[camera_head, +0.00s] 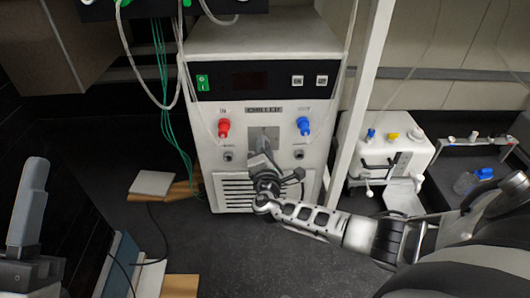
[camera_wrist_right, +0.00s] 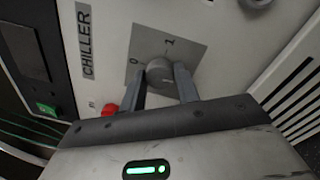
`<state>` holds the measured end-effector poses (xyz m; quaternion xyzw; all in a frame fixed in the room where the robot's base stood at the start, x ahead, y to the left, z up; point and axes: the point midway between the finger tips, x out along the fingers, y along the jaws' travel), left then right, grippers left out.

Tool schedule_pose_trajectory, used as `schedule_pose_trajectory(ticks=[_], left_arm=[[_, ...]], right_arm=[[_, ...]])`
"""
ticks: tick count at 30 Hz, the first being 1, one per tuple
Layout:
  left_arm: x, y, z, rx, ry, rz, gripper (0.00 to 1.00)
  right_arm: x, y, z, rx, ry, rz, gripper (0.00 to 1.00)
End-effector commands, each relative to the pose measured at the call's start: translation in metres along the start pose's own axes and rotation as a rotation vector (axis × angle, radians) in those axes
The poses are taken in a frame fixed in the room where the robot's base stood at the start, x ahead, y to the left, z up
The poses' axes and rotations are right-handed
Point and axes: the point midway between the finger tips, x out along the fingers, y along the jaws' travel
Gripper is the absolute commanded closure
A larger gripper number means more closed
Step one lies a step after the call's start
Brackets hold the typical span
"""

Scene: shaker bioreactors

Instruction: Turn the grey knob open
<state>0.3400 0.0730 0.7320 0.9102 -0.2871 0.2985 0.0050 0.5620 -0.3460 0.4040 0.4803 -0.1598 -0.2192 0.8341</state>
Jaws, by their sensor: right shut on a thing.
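The grey knob (camera_wrist_right: 160,73) sits on a grey square plate marked 0 and 1 on the chiller's front; the plate (camera_head: 262,134) also shows in the head view. My right gripper (camera_wrist_right: 163,80) is shut on the knob, with one finger on each side of it. In the head view my right gripper (camera_head: 264,165) reaches the chiller (camera_head: 268,60) from the lower right and hides the knob.
A red fitting (camera_head: 224,127) and a blue fitting (camera_head: 304,125) flank the plate. A green switch (camera_head: 203,83) is at upper left. A white pole (camera_head: 359,100) stands right of the chiller, beside a white box (camera_head: 388,150). Green cables hang at left.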

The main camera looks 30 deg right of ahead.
Motion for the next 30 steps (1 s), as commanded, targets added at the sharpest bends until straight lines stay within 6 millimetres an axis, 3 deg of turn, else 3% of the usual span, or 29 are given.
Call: schedule_pose_trajectory(ticks=[21, 22, 24, 30], left_arm=[[0.002, 0.004, -0.012, 0.079, 0.084, 0.030, 0.64], [0.002, 0.004, -0.012, 0.079, 0.084, 0.030, 0.64], [0.002, 0.004, -0.012, 0.079, 0.083, 0.030, 0.64], [0.002, 0.004, -0.012, 0.078, 0.083, 0.030, 0.64]], right_arm=[[0.001, 0.001, 0.000, 0.080, -0.003, -0.002, 0.91], [0.001, 0.001, 0.000, 0.080, -0.003, -0.002, 0.66], [0.001, 0.001, 0.000, 0.079, -0.003, -0.002, 0.47], [0.000, 0.000, 0.000, 0.078, -0.003, -0.002, 0.47]])
